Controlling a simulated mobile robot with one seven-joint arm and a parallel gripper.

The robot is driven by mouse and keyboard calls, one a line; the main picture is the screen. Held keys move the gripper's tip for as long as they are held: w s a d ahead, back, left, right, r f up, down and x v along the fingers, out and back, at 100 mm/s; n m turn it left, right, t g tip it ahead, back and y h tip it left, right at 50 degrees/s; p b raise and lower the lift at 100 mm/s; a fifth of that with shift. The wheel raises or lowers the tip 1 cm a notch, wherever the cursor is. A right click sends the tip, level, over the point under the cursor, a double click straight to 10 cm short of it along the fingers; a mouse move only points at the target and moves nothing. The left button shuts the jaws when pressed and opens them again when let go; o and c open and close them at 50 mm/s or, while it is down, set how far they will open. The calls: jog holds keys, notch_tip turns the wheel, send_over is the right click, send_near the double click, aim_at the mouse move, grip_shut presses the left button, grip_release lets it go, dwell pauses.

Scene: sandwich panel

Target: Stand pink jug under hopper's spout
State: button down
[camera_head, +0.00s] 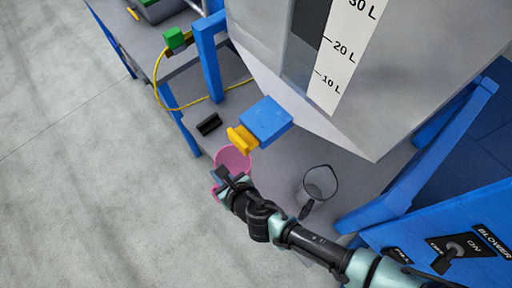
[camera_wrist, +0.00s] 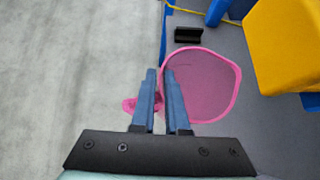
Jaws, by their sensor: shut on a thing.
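The pink jug (camera_head: 234,158) is at the edge of the grey shelf under the hopper (camera_head: 380,110). Its round open mouth shows in the wrist view (camera_wrist: 205,118), facing the camera. The hopper's spout is a blue block (camera_head: 266,120) with a yellow end (camera_head: 242,139), which sits just above and beside the jug in the head view. The yellow part also shows at the upper right of the wrist view (camera_wrist: 285,45). My gripper (camera_wrist: 161,85) is shut on the jug's near left side, with a pink part, likely its handle, beyond the fingers. The jug's base is hidden.
A clear container (camera_head: 320,182) with a dark handle stands to the right on the shelf. A small black block (camera_head: 209,124) lies to the left. Blue frame legs (camera_head: 209,65) flank the hopper. A yellow cable (camera_head: 158,82) runs along the left. The floor at left is clear.

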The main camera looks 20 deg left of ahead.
aim_at(230, 156)
jog(key=w+d+f+p, duration=0.1)
jog(key=w+d, duration=0.2)
jog(key=w, duration=0.1)
jog(key=w+d+f+p, duration=0.1)
jog(key=w+d+f, duration=0.1)
jog(key=w, duration=0.3)
jog(key=shift+d+f, duration=0.25)
jog(key=shift+d, duration=0.25)
jog(key=shift+f+b, duration=0.4)
jog(key=shift+b, duration=0.15)
jog(key=shift+f+b, duration=0.25)
jog(key=shift+b, duration=0.1)
jog(key=shift+s, duration=0.1)
